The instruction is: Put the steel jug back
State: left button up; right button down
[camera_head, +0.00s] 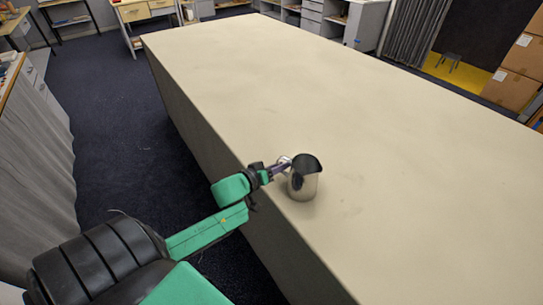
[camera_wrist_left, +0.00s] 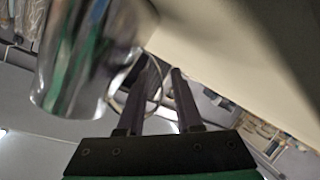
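The steel jug (camera_head: 304,181) stands upright on the long cloth table, close to its left edge. It is shiny, with a dark open top and its handle on the left side. My left gripper (camera_head: 284,164) is at that handle. In the left wrist view the jug (camera_wrist_left: 85,50) fills the upper left. There the two dark fingers of my left gripper (camera_wrist_left: 165,66) are apart. The thin handle loop shows around the left finger, with part of it in the gap. I cannot tell whether they touch. My right gripper is in neither view.
The pale table top (camera_head: 400,200) is otherwise bare, with free room behind and right of the jug. The table's left side drops to the dark floor (camera_head: 115,130). Cabinets (camera_head: 325,18) stand beyond the far end, and boxes (camera_head: 510,90) are at the right.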

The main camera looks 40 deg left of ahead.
pick_arm(q)
jog(key=v, duration=1.2)
jog(key=s+a+f+m+g+y, duration=0.1)
jog(key=s+a+f+g+y, duration=0.3)
jog(key=f, duration=1)
jog(key=s+a+f+g+h, duration=0.15)
jog(key=s+f, duration=0.45)
jog(key=f, duration=0.7)
jog(key=s+d+f+m+g, duration=0.3)
jog(key=s+d+f+g, duration=0.1)
jog(key=s+f, duration=0.5)
jog(key=s+d+f+m+g, duration=0.3)
jog(key=s+d+f+m, duration=0.1)
jog(key=s+d+f, duration=0.3)
notch_tip(320, 180, down, 3)
jog(key=s, duration=0.2)
jog(key=shift+s+r+g, duration=0.25)
jog(key=shift+s+g, duration=0.05)
jog(key=shift+g, duration=0.05)
jog(key=shift+f+b, duration=0.4)
jog(key=shift+f, duration=0.05)
